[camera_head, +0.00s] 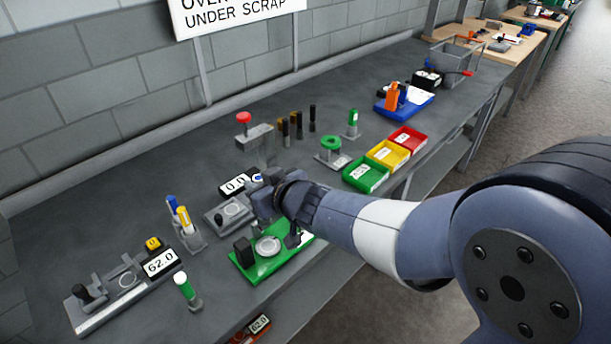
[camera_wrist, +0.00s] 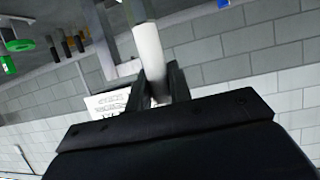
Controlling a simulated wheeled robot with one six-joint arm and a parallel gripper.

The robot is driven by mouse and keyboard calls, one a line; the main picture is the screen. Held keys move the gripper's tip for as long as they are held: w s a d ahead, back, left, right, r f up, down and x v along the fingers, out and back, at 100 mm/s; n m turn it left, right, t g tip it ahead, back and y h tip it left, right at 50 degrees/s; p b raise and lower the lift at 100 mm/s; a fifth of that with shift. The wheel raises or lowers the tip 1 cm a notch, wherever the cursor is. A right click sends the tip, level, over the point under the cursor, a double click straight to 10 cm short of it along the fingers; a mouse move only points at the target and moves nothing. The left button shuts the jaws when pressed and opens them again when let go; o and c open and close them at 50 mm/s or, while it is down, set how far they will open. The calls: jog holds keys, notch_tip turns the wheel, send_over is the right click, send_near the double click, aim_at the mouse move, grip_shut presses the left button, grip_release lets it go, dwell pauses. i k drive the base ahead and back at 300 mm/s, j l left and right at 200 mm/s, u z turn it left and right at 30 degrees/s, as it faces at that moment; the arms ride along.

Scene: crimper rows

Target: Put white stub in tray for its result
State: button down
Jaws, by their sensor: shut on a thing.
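My gripper (camera_head: 262,193) is over the bench, beside a small scale-like fixture (camera_head: 230,212) and a display reading 0.0 (camera_head: 234,184). In the wrist view my gripper (camera_wrist: 158,85) is shut on the white stub (camera_wrist: 150,55), a plain white cylinder sticking out beyond the fingertips. I cannot make out the stub in the head view. Three trays stand in a row along the bench's front edge, to the right of my gripper: green (camera_head: 352,183), yellow (camera_head: 376,161) and red (camera_head: 396,143). Their labels are too small to read.
A green base with a round plate (camera_head: 268,246) lies below my gripper. A second display (camera_head: 160,262) reads 62.0. A green ring stand (camera_head: 331,145), a green-capped post (camera_head: 352,122) and several dark pins (camera_head: 298,122) stand behind the trays. A wall sign (camera_head: 235,14) shows "UNDER SCRAP".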

aim_at(388, 158)
jog(key=i+l+z, duration=0.4)
jog(key=i, duration=0.4)
jog(key=i+l+z, duration=0.2)
jog(key=i, duration=0.2)
